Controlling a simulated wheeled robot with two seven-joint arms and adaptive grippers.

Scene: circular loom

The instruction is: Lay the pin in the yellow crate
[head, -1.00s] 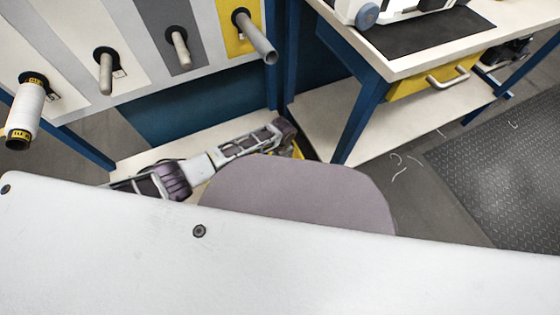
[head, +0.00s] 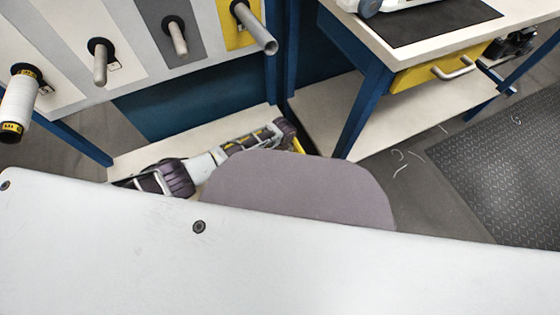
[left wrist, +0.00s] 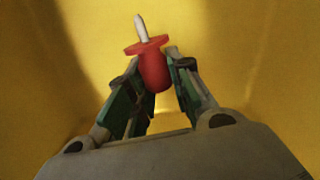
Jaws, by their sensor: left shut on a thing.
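The pin (left wrist: 152,66) has a red body with a wide flange and a pale tip that points up in the left wrist view. My left gripper (left wrist: 153,80) is shut on the red body. Yellow surfaces of the crate (left wrist: 60,50) fill the background around the pin, so the gripper is over or inside the crate. I cannot tell how far the pin is from its floor. In the head view my left arm reaches toward the low shelf, and a sliver of yellow (head: 298,145) shows beside its far end. The gripper and pin are hidden there. My right gripper is not in view.
A rack with several pegs (head: 178,40) and a white thread spool (head: 17,108) stands at the left. A blue-legged bench (head: 365,85) with a yellow drawer (head: 440,72) stands at the right. The pale low shelf (head: 140,160) lies under the rack.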

